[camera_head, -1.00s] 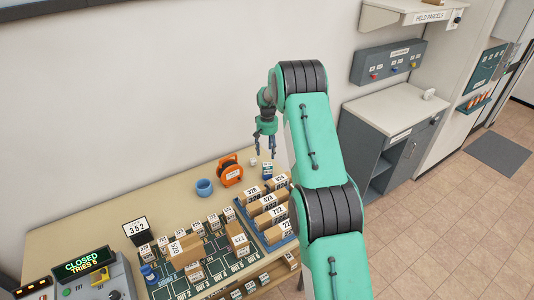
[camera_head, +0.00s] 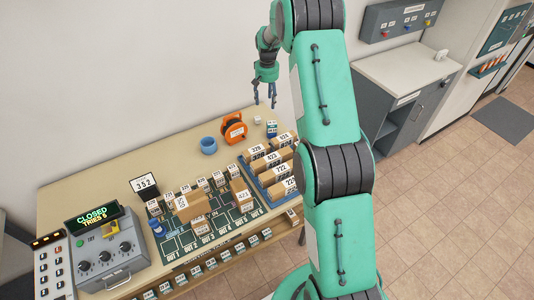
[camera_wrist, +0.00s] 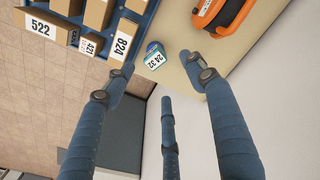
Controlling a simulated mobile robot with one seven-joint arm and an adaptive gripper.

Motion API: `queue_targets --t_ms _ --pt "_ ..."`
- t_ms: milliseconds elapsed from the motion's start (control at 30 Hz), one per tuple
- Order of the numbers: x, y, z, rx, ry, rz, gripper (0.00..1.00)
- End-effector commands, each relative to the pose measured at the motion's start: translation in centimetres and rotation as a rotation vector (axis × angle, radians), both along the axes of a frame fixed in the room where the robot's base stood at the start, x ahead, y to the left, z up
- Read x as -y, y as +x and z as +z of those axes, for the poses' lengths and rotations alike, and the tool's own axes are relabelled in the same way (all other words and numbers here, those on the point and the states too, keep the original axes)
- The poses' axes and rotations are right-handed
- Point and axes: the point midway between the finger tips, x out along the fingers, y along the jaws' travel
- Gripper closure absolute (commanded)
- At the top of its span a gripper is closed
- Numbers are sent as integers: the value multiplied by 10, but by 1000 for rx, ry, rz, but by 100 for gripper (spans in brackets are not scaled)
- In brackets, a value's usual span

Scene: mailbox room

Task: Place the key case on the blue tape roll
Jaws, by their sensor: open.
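The blue tape roll (camera_head: 208,145) lies on the beige table near the wall, its open hole facing up. A small blue-and-white labelled piece (camera_head: 271,130) stands to its right, past the orange reel. It also shows in the wrist view, with a label reading 24-32 (camera_wrist: 154,58). It may be the key case, but I cannot tell for sure. My gripper (camera_head: 265,104) is open and empty, in the air above the back right of the table. In the wrist view its fingers (camera_wrist: 153,86) are spread, with the labelled piece beyond them. The tape roll is outside the wrist view.
An orange reel (camera_head: 233,128) stands between the tape roll and the labelled piece. A blue tray (camera_head: 248,172) holds several numbered parcels. A green sorting board (camera_head: 178,245) with parcels fills the front. A grey control box (camera_head: 110,255) stands at the left. The back left tabletop is clear.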

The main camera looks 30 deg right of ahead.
Motion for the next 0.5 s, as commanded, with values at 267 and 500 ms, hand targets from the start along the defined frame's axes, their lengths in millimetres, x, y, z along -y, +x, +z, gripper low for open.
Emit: queue_targets --t_ms 267,500 --pt "-46 -29 87 49 -17 39 44" --pt "-85 -64 152 90 -30 72 44"
